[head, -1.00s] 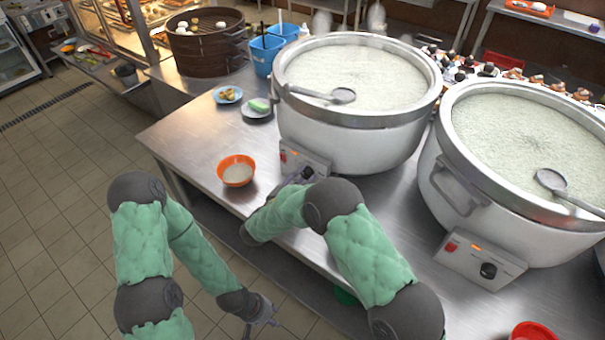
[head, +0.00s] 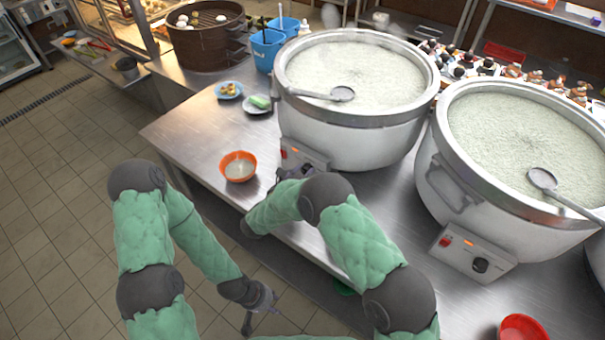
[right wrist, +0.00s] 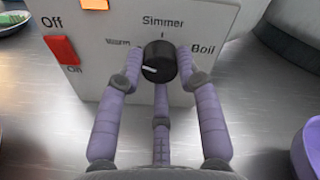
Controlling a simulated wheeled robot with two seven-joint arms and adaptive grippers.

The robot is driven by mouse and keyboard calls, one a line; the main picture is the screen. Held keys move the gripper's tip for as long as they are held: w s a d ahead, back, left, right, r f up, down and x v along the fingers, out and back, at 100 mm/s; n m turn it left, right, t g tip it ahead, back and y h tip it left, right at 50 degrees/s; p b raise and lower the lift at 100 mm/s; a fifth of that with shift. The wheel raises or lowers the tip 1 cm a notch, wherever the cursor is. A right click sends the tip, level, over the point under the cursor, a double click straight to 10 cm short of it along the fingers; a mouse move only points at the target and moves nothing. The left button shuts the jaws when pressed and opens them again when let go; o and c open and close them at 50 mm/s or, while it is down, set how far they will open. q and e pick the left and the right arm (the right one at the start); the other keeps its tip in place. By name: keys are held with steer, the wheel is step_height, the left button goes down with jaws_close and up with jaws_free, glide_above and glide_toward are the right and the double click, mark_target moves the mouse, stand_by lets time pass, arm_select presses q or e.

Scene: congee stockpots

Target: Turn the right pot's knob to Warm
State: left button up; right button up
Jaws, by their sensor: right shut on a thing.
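The right pot (head: 500,190) is a wide steel pot full of congee. Its front control box (head: 462,256) has a red switch, a lit orange lamp and a black knob (head: 480,265). My right gripper (head: 290,178) is not there; it is at the left pot's control box (head: 318,158). In the right wrist view its purple fingers (right wrist: 160,75) are shut around that box's black knob (right wrist: 160,60). The knob's white mark points left and slightly down, below the Warm label. My left gripper (head: 262,302) hangs empty over the floor, its fingers spread.
The left pot (head: 350,125) stands beside the right one on the steel counter (head: 200,135). An orange bowl (head: 238,167) sits left of my right gripper. A red bowl (head: 523,328) is at the lower right. A purple rounded object (right wrist: 306,150) shows at the wrist view's edge.

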steer(key=shift+f, duration=0.15)
steer(key=o, duration=1.1)
steer(key=shift+o, duration=0.2)
steer(key=v, duration=0.7)
steer(key=shift+s, duration=0.25)
steer(key=shift+a, duration=0.15)
